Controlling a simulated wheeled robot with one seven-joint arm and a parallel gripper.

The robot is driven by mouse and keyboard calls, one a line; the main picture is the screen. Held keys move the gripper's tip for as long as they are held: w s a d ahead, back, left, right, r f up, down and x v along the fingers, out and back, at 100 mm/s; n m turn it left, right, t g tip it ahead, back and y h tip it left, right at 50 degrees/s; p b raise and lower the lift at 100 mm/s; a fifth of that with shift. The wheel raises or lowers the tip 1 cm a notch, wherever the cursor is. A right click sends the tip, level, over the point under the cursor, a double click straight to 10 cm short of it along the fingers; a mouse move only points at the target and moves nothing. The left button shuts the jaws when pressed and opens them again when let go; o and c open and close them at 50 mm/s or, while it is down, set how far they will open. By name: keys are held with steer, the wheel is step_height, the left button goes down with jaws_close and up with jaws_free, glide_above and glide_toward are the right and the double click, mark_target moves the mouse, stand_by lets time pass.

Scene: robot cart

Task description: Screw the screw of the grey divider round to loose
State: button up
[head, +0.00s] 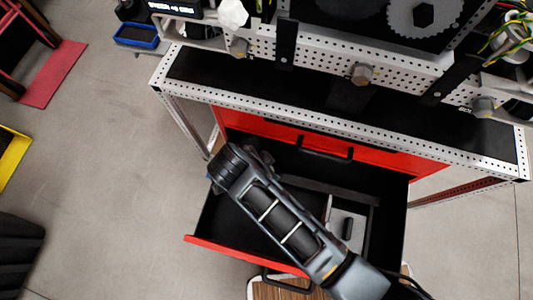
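The open drawer (192,240) has a red front and a dark inside. A grey strip (318,186) runs across the drawer near its back and looks like the grey divider. I cannot make out its screw. My arm reaches from the lower right over the drawer and hides much of its middle. The arm's dark round wrist end is above the drawer's left side. My gripper's fingers do not show, so I cannot see whether they are open or touching anything.
A light grey panel with a black grip (347,228) lies in the drawer's right part. Above is a red closed drawer (390,158) under the cart's black top (210,72). Large hex bolts (362,73) sit along a perforated rail.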

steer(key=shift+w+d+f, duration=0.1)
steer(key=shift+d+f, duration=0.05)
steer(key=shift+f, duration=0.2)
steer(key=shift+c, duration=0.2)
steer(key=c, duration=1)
